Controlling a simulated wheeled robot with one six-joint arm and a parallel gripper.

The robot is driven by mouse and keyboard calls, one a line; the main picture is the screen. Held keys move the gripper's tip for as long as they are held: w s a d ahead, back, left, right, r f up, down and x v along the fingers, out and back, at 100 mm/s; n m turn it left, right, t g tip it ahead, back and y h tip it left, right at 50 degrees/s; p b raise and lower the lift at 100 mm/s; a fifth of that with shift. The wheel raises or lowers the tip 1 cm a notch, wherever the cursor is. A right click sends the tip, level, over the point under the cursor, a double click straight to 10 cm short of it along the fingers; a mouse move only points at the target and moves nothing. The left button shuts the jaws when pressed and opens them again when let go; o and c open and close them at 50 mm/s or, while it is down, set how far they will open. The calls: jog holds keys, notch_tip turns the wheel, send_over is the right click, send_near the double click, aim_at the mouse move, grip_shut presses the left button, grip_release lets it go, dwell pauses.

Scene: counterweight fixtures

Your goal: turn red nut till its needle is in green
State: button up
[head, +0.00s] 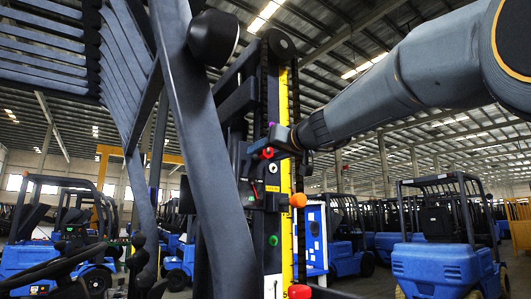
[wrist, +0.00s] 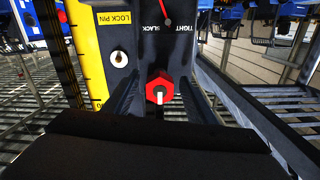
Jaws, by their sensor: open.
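The red hex nut (wrist: 159,89) sits on a dark plate in the wrist view, with a pale stud showing at its middle. In the head view the red nut (head: 267,153) is small, beside the yellow-scaled mast. My gripper (wrist: 160,98) is open, its dark fingers one on each side of the nut; I cannot tell whether they touch it. In the head view my gripper (head: 280,138) reaches the fixture from the right. The gauge (wrist: 167,20) with TIGHT and SLACK lettering is cut off at the top; its needle's reading and any green zone cannot be made out.
A silver lock pin (wrist: 119,58) sits left of the nut under a yellow label (wrist: 114,18). A yellow scale (wrist: 88,60) runs beside it. An orange ball knob (head: 298,200) and a red knob (head: 299,291) stand lower on the mast. Blue forklifts (head: 445,265) stand behind.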

jog(key=c, duration=1)
jog(key=shift+c, duration=0.2)
jog(key=shift+m, duration=0.4)
jog(key=m+b, duration=0.2)
jog(key=m, duration=0.2)
jog(key=shift+m, duration=0.3)
jog(key=m, duration=0.3)
jog(key=shift+m+b, duration=0.3)
jog(key=shift+b, duration=0.05)
jog(key=shift+m, duration=1.5)
